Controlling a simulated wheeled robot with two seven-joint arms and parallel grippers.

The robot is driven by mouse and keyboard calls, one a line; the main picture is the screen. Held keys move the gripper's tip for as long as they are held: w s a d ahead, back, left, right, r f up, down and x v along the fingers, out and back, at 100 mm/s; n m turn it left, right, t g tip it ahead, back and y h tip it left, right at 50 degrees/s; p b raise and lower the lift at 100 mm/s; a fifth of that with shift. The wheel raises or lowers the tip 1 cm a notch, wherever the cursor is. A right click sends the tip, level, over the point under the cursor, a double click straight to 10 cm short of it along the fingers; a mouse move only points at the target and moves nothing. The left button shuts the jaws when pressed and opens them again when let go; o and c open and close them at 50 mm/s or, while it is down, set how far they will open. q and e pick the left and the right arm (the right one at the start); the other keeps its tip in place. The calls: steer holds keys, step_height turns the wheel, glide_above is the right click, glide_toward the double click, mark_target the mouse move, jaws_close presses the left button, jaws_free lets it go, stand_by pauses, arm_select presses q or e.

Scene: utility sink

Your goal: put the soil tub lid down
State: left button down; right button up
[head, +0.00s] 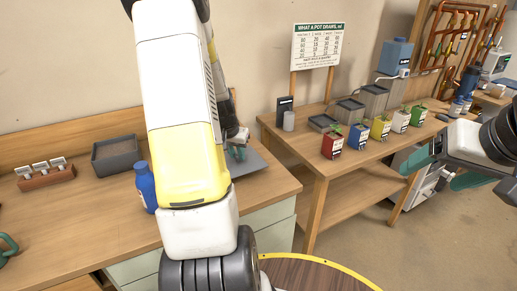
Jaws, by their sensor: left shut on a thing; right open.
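My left arm fills the middle of the head view and hides part of the bench. My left gripper (238,154), with teal fingers, shows just right of it, low over the bench's right end. It is shut on a flat grey panel (256,166), which appears to be the soil tub lid. The panel is at or just above the bench top; I cannot tell if it touches. An open grey tub (116,167) stands on the bench left of my arm. My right gripper (440,168) is open and empty at the right, its teal fingers apart.
A blue bottle (145,187) stands close left of my arm. A wooden rack (45,178) with white tags sits farther left. The right table (300,142) holds colored plant pots, grey bins and a sign. A round brown top (310,276) is at the bottom.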

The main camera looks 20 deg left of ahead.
arm_select(q)
steer(key=w, duration=0.3)
steer(key=shift+w+f, duration=0.2)
steer(key=shift+w, duration=0.05)
steer(key=shift+f, duration=1.7)
steer(key=shift+f, duration=0.15)
steer(key=c, duration=1.2)
jaws_free()
steer(key=shift+c, duration=0.2)
